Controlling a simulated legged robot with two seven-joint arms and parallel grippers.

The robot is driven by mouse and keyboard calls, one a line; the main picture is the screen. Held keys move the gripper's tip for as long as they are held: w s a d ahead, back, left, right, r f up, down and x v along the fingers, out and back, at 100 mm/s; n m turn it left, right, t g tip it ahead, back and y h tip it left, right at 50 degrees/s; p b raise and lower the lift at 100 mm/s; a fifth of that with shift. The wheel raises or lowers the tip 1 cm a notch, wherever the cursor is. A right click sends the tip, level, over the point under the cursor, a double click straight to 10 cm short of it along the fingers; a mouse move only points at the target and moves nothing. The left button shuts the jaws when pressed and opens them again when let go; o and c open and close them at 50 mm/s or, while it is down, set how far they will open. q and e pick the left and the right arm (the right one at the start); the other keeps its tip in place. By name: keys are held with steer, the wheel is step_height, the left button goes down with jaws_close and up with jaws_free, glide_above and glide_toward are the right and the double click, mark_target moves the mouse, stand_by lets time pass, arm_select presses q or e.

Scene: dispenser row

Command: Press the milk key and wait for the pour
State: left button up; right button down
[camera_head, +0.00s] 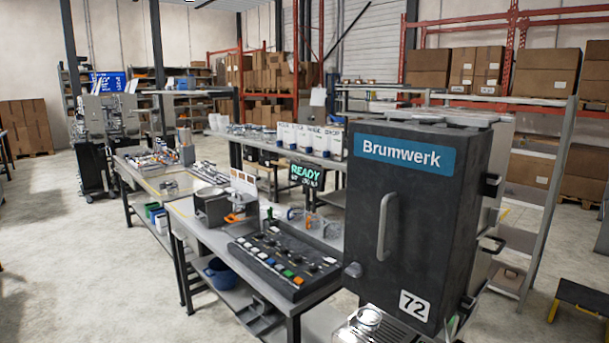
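A dark key panel (284,256) lies on a grey workbench. It carries rows of small keys, mostly pale, with a blue, a green and an orange key (297,281) toward its near right end. The key labels are too small to read, so I cannot tell which is the milk key. A small screen (304,174) behind the panel reads READY in green, with a smaller unreadable line below. A tall dark Brumwerk machine (413,208) numbered 72 stands to the right of the panel. No pour shows. Neither of my grippers is in view.
A grey box-shaped device (212,206) stands left of the panel. A blue bowl (221,272) sits on the shelf below. A shiny metal part (367,318) shows at the bottom edge. Shelves with cartons (428,68) stand behind. The floor at left is clear.

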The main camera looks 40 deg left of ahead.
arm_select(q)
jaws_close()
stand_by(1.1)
